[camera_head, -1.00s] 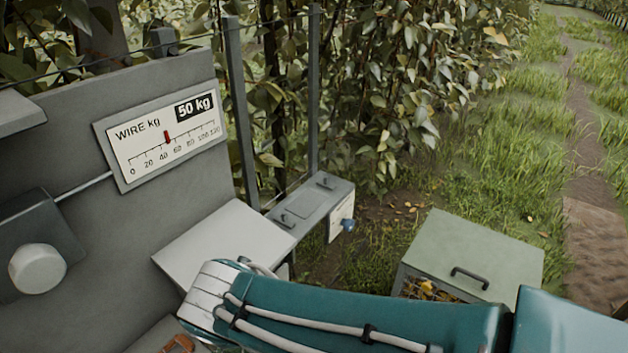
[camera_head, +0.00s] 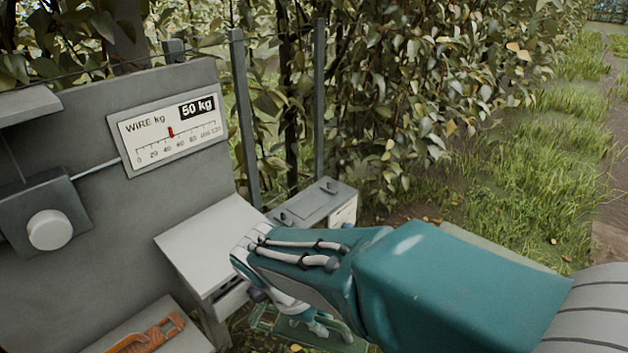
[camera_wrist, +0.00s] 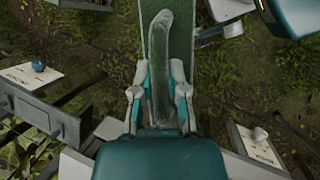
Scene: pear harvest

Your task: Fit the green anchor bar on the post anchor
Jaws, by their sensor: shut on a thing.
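My gripper (camera_wrist: 159,92) is shut on the green anchor bar (camera_wrist: 181,40), a long flat green piece with a raised worn grip along its middle. The fingers clasp this grip from both sides. In the head view the bar (camera_head: 345,341) shows low down, under my teal arm, and my gripper (camera_head: 300,318) is partly hidden by the arm. The bar hangs over grass and soil, apart from the grey furniture as far as I can see. I cannot tell which part is the post anchor.
A grey panel with a wire gauge (camera_head: 170,133) reading 50 kg and a white knob (camera_head: 50,230) stands at left. A pale grey box top (camera_head: 205,240) lies close left of my arm. An orange tool (camera_head: 150,335) rests on a lower shelf. A small grey box (camera_head: 315,200) stands behind.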

